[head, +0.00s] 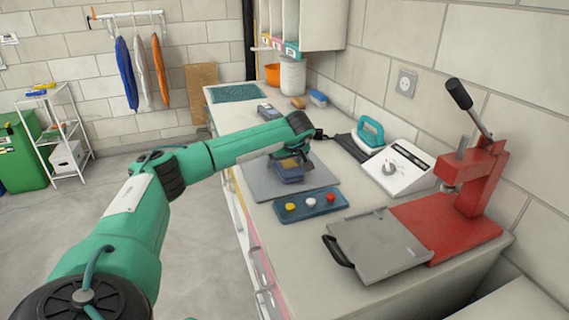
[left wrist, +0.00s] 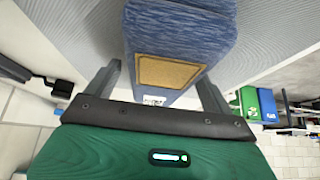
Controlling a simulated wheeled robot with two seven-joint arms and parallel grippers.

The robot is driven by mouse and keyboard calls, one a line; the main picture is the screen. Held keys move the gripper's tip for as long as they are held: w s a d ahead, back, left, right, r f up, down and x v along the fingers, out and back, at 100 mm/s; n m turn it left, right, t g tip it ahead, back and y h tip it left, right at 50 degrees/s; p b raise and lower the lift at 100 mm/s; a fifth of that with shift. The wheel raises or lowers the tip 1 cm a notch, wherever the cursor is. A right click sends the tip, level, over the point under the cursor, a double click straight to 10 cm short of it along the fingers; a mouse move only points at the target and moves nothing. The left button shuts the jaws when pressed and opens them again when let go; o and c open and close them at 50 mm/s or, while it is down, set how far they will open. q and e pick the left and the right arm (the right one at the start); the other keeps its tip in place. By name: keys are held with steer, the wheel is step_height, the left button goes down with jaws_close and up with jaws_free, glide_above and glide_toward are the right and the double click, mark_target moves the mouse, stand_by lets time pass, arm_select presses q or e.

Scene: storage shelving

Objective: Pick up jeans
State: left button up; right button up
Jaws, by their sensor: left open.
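The folded blue jeans (head: 290,174) lie on a grey mat (head: 325,177) on the workbench. In the left wrist view the jeans (left wrist: 180,40) show a tan patch and a small white tag on the end facing my gripper. My left gripper (head: 290,158) is at the jeans, its arm reaching over the bench from the left. In the left wrist view its fingers (left wrist: 160,88) are open, one on each side of the jeans' near end. I cannot tell whether they touch the cloth. My right gripper is out of view.
A red press (head: 470,205) with a grey plate, a white control box (head: 393,170) and a teal iron (head: 369,133) stand to the right.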

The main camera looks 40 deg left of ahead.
arm_select(q)
steer(key=shift+c, duration=0.4)
steer(key=c, duration=1.2)
steer(key=shift+r, duration=0.15)
step_height(320, 180, up, 20)
steer(key=shift+f, duration=0.1)
